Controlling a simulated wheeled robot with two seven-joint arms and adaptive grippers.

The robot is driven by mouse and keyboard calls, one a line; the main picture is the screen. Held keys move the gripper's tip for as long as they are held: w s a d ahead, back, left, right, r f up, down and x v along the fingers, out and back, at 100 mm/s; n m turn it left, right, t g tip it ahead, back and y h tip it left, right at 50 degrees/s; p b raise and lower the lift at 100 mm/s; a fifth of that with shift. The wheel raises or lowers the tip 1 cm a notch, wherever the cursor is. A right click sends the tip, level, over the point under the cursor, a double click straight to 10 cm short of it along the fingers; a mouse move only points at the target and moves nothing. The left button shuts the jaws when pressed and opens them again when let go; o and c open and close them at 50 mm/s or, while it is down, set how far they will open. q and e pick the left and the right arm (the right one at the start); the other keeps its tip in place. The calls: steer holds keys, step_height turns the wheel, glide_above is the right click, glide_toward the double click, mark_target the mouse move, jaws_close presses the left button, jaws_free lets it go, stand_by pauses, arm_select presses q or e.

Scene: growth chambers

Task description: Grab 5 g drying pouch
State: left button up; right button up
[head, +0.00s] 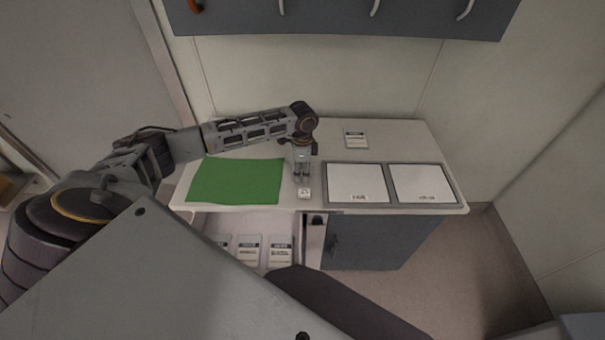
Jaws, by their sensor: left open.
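A small white pouch (304,193) with a dark mark lies near the front edge of the white counter, between the green mat and the left framed tray. Its lettering is too small to read, so I cannot confirm that it is the 5 g drying pouch. My left gripper (302,179) points down just behind and above the pouch. It is open, and whether the fingertips touch the pouch cannot be told. My right gripper is not in view.
A green mat (236,181) lies at left. Two framed white trays (357,184) (422,184) lie at right. A labelled packet (355,138) lies at the back. Several similar packets lie in the open drawer (225,222) below. Grey wall cabinets (340,18) hang above.

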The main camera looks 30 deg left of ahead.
arm_select(q)
steer(key=shift+f, duration=0.15)
stand_by(0.3)
steer(key=c, duration=0.8)
step_height(320, 180, up, 10)
stand_by(0.4)
stand_by(0.4)
